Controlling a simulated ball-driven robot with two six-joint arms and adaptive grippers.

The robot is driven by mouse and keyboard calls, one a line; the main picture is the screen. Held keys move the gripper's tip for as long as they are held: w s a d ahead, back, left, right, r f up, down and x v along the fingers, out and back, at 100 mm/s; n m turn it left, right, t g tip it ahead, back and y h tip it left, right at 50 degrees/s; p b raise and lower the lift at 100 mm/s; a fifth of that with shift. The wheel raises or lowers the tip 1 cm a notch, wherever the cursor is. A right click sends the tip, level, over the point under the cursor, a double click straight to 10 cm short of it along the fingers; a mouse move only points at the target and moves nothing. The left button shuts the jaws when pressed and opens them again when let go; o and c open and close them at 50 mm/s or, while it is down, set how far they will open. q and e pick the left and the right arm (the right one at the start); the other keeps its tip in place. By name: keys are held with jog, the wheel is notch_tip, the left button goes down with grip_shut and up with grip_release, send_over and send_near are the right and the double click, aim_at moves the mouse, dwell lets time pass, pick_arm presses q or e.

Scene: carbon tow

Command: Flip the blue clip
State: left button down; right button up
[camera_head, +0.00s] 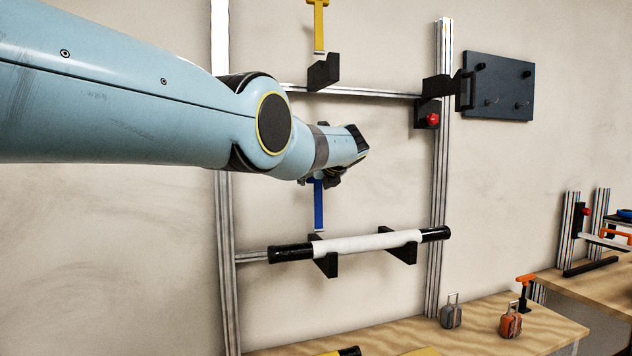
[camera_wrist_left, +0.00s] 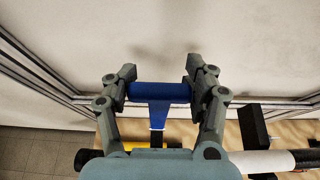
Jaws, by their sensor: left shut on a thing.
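The blue clip (camera_head: 318,205) hangs upright in the head view, its strip reaching down toward the left black bracket of the white roll. Its wide blue handle (camera_wrist_left: 158,92) shows in the left wrist view, with the strip running down from it. My left gripper (camera_wrist_left: 160,85) has one finger at each end of the handle and is shut on it. In the head view my left gripper (camera_head: 328,178) is at the top of the clip, and my wrist hides the handle there. My right gripper is in neither view.
A white roll with black ends (camera_head: 365,243) rests on two black brackets just below the clip. A yellow clip (camera_head: 319,25) stands above a black bracket (camera_head: 323,72) on the upper rail. A wooden bench (camera_head: 545,327) holds grey and orange objects at lower right.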

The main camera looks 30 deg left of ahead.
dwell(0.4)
pick_arm(q)
jog(key=c, duration=0.7)
grip_release()
jog(key=o, duration=0.3)
jog(key=shift+d, duration=0.1)
jog(key=shift+s+d+r, duration=0.1)
jog(key=shift+s+d+r, duration=0.2)
jog(key=shift+d, duration=0.15)
jog(key=shift+s+d+r, duration=0.2)
jog(key=shift+s+d, duration=0.25)
jog(key=shift+v, duration=2.5)
